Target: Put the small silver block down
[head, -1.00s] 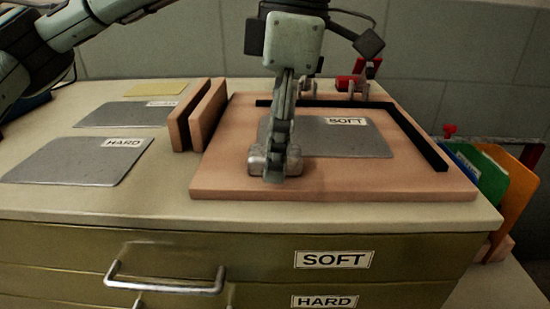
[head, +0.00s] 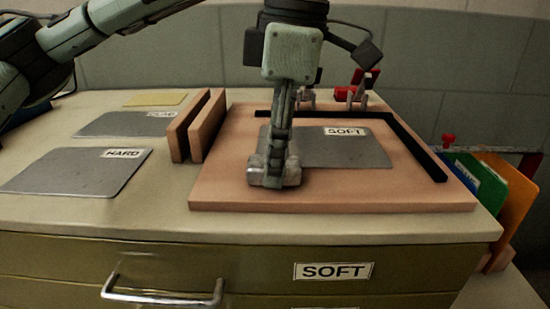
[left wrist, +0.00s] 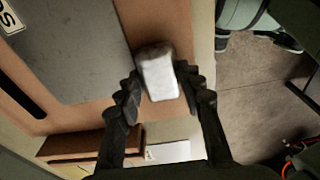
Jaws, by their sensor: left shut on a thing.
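The small silver block (head: 289,174) is at the front left part of the pink-brown board, by the near left corner of the sheet marked SOFT (head: 345,150). My left gripper (head: 270,176) comes down over it from above and is shut on it. In the left wrist view the block (left wrist: 158,74) sits between the two dark fingertips, over the bare board (left wrist: 182,20) beside the grey sheet. I cannot tell whether its underside touches the board. My right gripper is not in view.
The board (head: 400,201) has a black L-shaped strip (head: 415,148) and red clamps (head: 366,78) at its back. Two upright wooden slats (head: 196,126) stand to its left. Grey sheets, one marked HARD (head: 78,172), lie further left. Coloured panels (head: 509,196) stand at the right.

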